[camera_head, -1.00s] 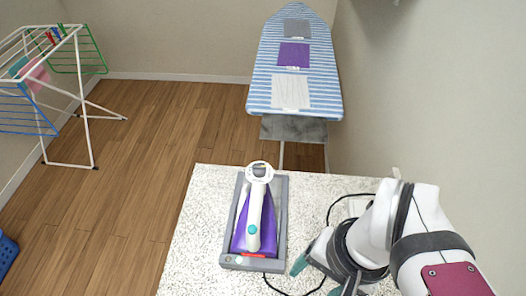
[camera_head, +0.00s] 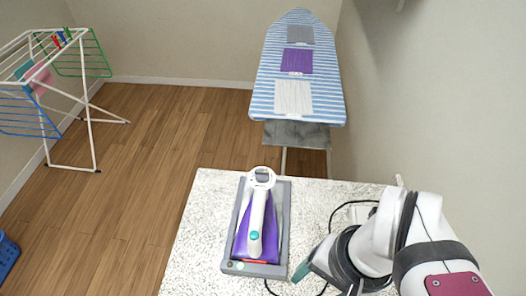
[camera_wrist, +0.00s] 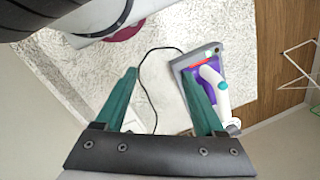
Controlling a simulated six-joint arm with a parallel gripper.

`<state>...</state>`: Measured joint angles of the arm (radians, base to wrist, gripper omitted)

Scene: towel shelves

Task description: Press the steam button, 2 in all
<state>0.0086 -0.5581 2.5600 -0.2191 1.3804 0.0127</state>
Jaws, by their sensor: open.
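A purple and white steam iron (camera_head: 242,239) rests on a grey tray (camera_head: 282,215) on the speckled counter. Its white handle carries a teal button (camera_head: 254,236); a red strip shows at the tray's near end.
A black cord (camera_head: 336,207) runs over the counter (camera_head: 205,215) beside my arm. A striped ironing board (camera_head: 332,104) with grey, purple and white cloths stands beyond. A drying rack (camera_head: 92,120) stands at the left. The counter left of the tray is clear.

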